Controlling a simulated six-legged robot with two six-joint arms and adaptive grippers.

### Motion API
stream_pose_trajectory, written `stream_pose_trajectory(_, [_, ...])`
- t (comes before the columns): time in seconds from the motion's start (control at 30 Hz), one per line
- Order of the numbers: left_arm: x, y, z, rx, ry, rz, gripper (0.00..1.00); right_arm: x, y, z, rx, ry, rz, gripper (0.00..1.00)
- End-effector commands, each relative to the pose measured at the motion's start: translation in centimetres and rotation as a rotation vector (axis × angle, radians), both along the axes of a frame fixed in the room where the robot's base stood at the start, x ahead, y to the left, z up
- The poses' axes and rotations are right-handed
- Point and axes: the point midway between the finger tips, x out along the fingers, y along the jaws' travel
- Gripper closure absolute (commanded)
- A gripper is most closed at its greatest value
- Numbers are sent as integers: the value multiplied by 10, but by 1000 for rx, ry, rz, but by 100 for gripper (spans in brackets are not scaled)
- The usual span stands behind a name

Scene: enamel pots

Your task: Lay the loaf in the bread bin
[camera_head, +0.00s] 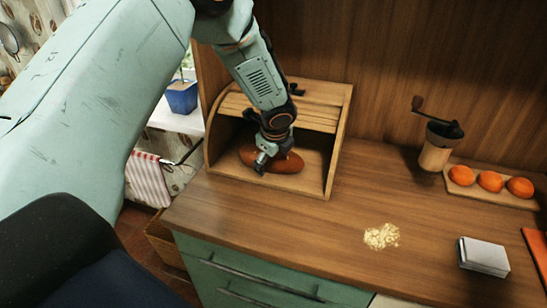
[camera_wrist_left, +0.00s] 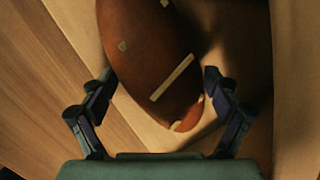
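The brown loaf (camera_head: 288,163) lies low inside the open wooden bread bin (camera_head: 331,160), at or very near its floor. My left gripper (camera_head: 275,160) reaches down into the bin over the loaf. In the left wrist view the loaf (camera_wrist_left: 150,55), dark brown with pale marks, sits between the two fingers of the left gripper (camera_wrist_left: 158,80). The loaf's far end is cut off there. My right gripper is not in view.
The bin's slatted cover (camera_head: 290,112) is rolled up above the opening. A coffee grinder (camera_head: 435,150) and oranges (camera_head: 490,181) on a board stand to the right. Yellow crumbs (camera_head: 381,236) and a pale box (camera_head: 483,256) lie on the counter. The counter before the bin is clear.

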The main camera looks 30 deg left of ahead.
Motion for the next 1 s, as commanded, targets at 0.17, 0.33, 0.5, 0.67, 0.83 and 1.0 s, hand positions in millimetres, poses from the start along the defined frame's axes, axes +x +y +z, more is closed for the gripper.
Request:
stream_pose_trajectory(0.17, [0,0,0,0,1,0,31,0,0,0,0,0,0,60])
stream_pose_trajectory(0.33, [-1,0,0,0,1,0,46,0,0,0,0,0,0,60])
stream_pose_trajectory(0.5, [0,0,0,0,0,0,60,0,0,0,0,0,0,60])
stream_pose_trajectory(0.67, [0,0,0,0,1,0,69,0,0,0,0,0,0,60])
stream_pose_trajectory(0.83, [0,0,0,0,1,-1,70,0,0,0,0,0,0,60])
stream_pose_trajectory(1.0, [1,-2,0,0,1,-1,70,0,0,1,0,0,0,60])
